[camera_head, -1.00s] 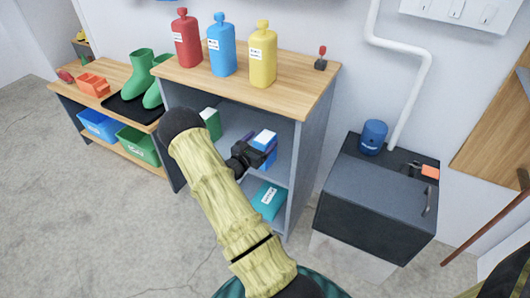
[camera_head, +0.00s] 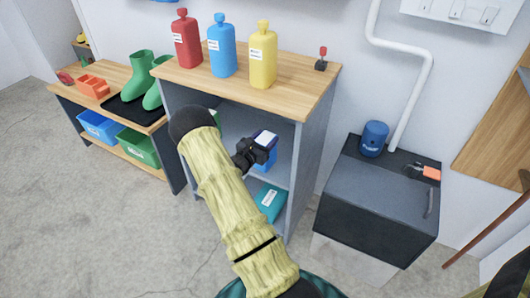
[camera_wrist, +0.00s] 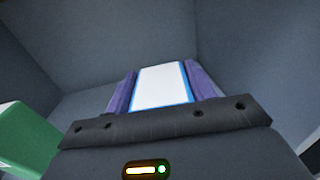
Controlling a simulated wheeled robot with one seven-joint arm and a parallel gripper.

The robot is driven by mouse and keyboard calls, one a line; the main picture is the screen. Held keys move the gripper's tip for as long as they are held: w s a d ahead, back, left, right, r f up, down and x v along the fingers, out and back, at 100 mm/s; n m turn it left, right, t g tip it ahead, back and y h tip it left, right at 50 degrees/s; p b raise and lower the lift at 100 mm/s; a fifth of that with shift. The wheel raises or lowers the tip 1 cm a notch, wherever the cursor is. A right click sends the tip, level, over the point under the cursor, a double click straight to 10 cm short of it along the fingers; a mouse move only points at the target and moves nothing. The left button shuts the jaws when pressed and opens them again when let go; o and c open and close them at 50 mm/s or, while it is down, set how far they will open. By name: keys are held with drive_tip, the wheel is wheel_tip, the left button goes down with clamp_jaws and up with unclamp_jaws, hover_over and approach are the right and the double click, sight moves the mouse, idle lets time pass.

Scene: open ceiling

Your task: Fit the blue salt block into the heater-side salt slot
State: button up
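The blue salt block (camera_head: 262,165), with a white top, stands in the upper bay of the open grey cabinet. In the wrist view the block (camera_wrist: 162,86) shows its white face and blue edges between two purple fingers. My gripper (camera_head: 262,151) reaches into the bay from the left, one finger on each side of the block. The fingers look closed against its sides. I cannot tell whether the block rests on the shelf or is lifted. I cannot make out a heater-side salt slot for certain.
A green block (camera_wrist: 28,135) is left of my gripper. A teal block (camera_head: 269,201) lies on the shelf below. Red, blue and yellow bottles (camera_head: 263,55) stand on the cabinet top (camera_head: 290,92). A dark box-shaped unit (camera_head: 375,205) with a blue canister (camera_head: 374,138) stands to the right.

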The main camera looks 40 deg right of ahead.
clamp_jaws()
drive_tip(key=shift+r+p, duration=1.6)
drive_tip(key=shift+r, duration=3.6)
drive_tip(key=shift+w, duration=0.1)
